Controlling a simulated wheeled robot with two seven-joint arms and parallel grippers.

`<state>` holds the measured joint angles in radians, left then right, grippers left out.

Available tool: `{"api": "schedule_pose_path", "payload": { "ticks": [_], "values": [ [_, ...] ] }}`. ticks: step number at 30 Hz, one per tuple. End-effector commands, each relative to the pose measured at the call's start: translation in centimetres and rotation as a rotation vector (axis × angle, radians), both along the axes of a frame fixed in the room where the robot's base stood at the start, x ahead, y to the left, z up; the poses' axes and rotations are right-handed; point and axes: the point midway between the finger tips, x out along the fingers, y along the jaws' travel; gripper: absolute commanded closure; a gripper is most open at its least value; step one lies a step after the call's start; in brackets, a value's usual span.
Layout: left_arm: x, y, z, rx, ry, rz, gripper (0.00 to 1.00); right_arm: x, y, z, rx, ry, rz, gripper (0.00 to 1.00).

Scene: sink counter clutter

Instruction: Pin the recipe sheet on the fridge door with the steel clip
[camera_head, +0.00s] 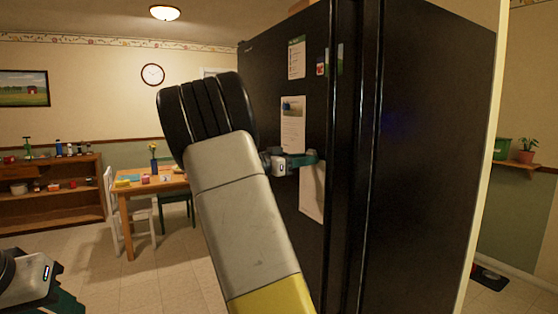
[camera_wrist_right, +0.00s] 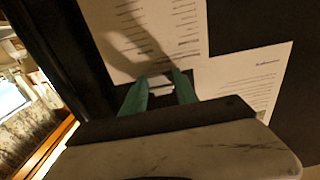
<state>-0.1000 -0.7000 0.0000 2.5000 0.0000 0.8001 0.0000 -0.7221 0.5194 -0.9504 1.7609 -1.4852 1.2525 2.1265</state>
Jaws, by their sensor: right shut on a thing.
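My right gripper (camera_head: 306,159) is at the black fridge door (camera_head: 270,75), its green fingers pointing at the door. In the right wrist view, the right gripper (camera_wrist_right: 160,88) is shut on a small silvery piece, apparently the steel clip (camera_wrist_right: 160,82). A white sheet (camera_head: 312,192) is on the door just below the fingers. Another printed sheet (camera_head: 292,124) is just above them. In the wrist view two printed sheets lie flat on the door; I cannot tell which is the recipe sheet. My left gripper (camera_head: 62,298) is partly cut off at the lower left; its jaw state is unclear.
A further sheet (camera_head: 296,58) and small magnets (camera_head: 321,69) are higher on the fridge door. Door handles (camera_head: 345,150) run vertically right of the sheets. A table (camera_head: 150,185), white chair (camera_head: 118,215) and wooden shelf (camera_head: 50,190) stand at left. The floor between is open.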

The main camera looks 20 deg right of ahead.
Motion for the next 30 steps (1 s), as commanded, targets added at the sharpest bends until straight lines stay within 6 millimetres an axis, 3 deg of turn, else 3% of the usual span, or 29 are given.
{"api": "schedule_pose_path", "payload": {
  "ticks": [11, 12, 15, 30],
  "values": [
    [0.0, 0.0, 0.0, 0.0, 0.0, 0.0, 0.64, 0.01, -0.1, 0.04, -0.001, 0.0, 0.0, 1.0],
    [0.0, 0.0, 0.0, 0.0, 0.0, 0.0, 0.64, 0.0, -0.11, 0.04, -0.001, 0.0, 0.0, 0.57],
    [0.0, 0.0, 0.0, 0.0, 0.0, 0.0, 0.64, 0.0, -0.1, 0.03, -0.001, 0.0, 0.0, 0.39],
    [0.0, 0.0, 0.0, 0.0, 0.0, 0.0, 0.64, 0.02, -0.01, 0.02, -0.001, 0.0, 0.0, 0.39]
  ]
}}
